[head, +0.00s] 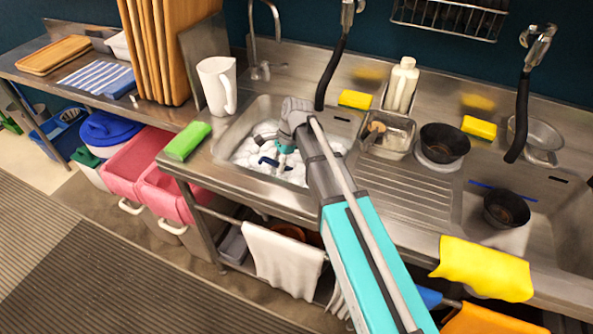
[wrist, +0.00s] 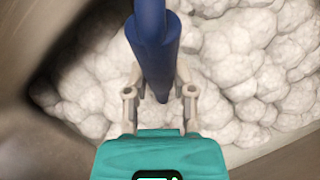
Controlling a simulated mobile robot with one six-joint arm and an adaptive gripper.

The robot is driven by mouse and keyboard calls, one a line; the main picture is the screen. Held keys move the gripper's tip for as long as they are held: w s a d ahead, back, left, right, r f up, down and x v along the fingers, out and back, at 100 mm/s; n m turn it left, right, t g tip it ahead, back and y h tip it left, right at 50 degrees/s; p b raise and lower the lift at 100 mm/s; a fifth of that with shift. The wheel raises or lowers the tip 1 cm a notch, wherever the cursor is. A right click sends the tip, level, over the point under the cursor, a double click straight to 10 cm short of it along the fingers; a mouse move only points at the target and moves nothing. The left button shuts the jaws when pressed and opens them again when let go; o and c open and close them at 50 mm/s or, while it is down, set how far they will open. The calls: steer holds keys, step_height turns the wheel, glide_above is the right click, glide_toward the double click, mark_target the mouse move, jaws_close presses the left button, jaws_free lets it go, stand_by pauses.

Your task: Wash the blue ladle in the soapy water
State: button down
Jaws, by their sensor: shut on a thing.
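The blue ladle shows as a thick dark blue handle (wrist: 152,45) in the wrist view, standing out between my fingers. My gripper (wrist: 160,92) is shut on it. In the head view my gripper (head: 281,158) is low inside the left sink (head: 234,124), with a dark blue part of the ladle (head: 267,162) beside it. White suds of the soapy water (head: 247,151) fill the sink around it. The ladle's bowl end cannot be made out; suds or my gripper may hide it.
A faucet (head: 264,45) and white pitcher (head: 217,85) stand behind and left of the sink. A green sponge (head: 187,141) lies at the left edge. A metal container (head: 388,136) and black pan (head: 445,142) stand to the right. A blue strip (head: 500,189) crosses the right sink.

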steer(key=d, duration=0.1)
steer(key=s+d, duration=0.1)
steer(key=d, duration=0.2)
steer(key=shift+s+d, duration=0.1)
steer(key=shift+s, duration=0.2)
stand_by(0.5)
steer(key=shift+w+a, duration=0.25)
steer(key=shift+a, duration=0.45)
steer(key=shift+w+a, duration=0.3)
steer(key=shift+a, duration=0.45)
steer(key=shift+w+a, duration=0.25)
steer(key=shift+a, duration=0.45)
steer(key=shift+s+d, duration=0.1)
steer(key=shift+d, duration=0.05)
steer(key=shift+s+d, duration=0.25)
steer(key=shift+d, duration=0.4)
steer(key=shift+s+d, duration=0.2)
steer(key=shift+d, duration=0.5)
steer(key=shift+s+d, duration=0.25)
steer(key=shift+d, duration=0.4)
